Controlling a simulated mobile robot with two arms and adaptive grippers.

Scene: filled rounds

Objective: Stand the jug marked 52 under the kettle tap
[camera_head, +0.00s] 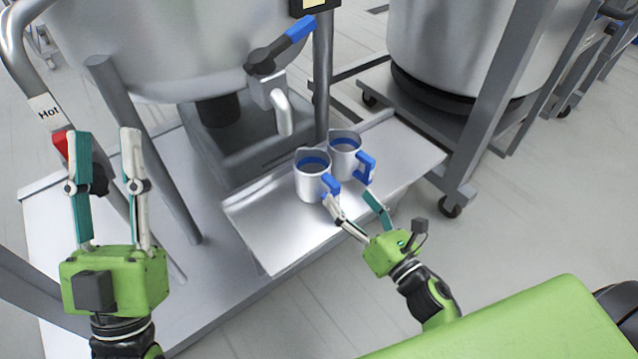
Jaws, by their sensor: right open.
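Two metal jugs with blue handles stand upright side by side on a metal shelf (275,235): a nearer jug (308,184) and a farther jug (342,160). No number is readable on either, so I cannot tell which is 52. The kettle (170,50) has a tap (280,112) with a blue-tipped lever; its spout hangs behind and left of the jugs. My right gripper (350,200) is open, its fingertips close to the two handles; I cannot tell whether they touch. My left gripper (105,140) is open and empty, raised at the left.
A pipe with a "Hot" label (45,108) and a red part stands behind my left gripper. Kettle legs (145,150) rise beside the shelf. A second large vessel (470,50) on a wheeled frame stands at the right. The shelf is bare left and right of the jugs.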

